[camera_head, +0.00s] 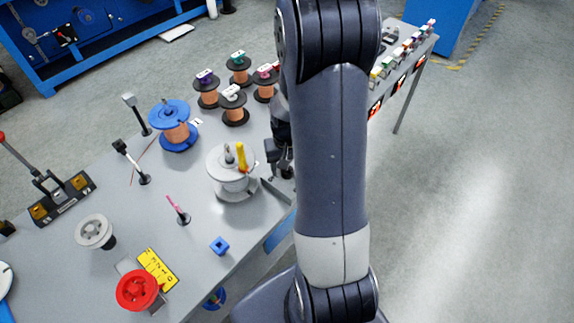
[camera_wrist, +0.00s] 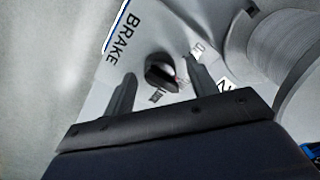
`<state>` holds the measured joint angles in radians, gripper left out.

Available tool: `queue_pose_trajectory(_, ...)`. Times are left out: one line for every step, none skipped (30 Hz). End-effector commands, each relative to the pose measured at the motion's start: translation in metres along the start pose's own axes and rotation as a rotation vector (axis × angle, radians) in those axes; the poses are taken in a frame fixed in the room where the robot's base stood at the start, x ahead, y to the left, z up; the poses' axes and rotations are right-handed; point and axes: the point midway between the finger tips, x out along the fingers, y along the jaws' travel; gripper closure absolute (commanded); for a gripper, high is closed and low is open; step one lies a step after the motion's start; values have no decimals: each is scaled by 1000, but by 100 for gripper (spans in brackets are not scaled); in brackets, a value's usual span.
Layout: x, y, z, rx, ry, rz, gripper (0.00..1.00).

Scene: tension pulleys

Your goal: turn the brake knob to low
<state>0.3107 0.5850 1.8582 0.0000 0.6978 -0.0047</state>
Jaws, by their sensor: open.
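The black brake knob (camera_wrist: 160,70) sits on a light grey panel (camera_wrist: 185,22) in the wrist view. The word BRAKE (camera_wrist: 123,38) is printed beside it. Small labels lie near the knob, one above right and one just below it; they are too small to read surely. My gripper (camera_wrist: 163,74) is open, with one finger on each side of the knob. A gap shows between the knob and both fingers; how deep the fingers reach is unclear. In the head view my gripper (camera_head: 279,157) is at the bench's right edge, partly behind my arm, and the knob is hidden.
A pale spool (camera_wrist: 280,50) stands close right of the fingers in the wrist view. In the head view a white spool (camera_head: 232,180) with a yellow piece stands left of my gripper. A blue spool (camera_head: 172,115) and several copper-wire spools are farther back. Floor right is clear.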

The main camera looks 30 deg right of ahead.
Motion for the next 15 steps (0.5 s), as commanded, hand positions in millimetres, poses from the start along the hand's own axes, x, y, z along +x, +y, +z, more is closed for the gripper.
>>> queue_pose_trajectory(0,0,0,0,0,0,45)
queue_pose_trajectory(-1,0,0,0,0,0,45)
queue_pose_trajectory(-2,0,0,0,0,0,45)
queue_pose_trajectory(-4,0,0,0,1,0,45)
queue_pose_trajectory(-6,0,0,0,2,0,45)
queue_pose_trajectory(-10,0,-1,0,3,0,45)
queue_pose_trajectory(-14,0,-1,0,3,0,45)
queue_pose_trajectory(-19,0,-1,0,4,0,45)
queue_pose_trajectory(-26,0,-1,0,5,0,45)
queue_pose_trajectory(-31,0,-1,0,5,0,45)
queue_pose_trajectory(-38,0,-1,0,6,0,45)
queue_pose_trajectory(-46,0,-1,0,7,0,45)
queue_pose_trajectory(-52,0,-1,0,6,0,45)
queue_pose_trajectory(-58,0,-1,0,7,0,45)
queue_pose_trajectory(-67,0,-1,0,7,0,45)
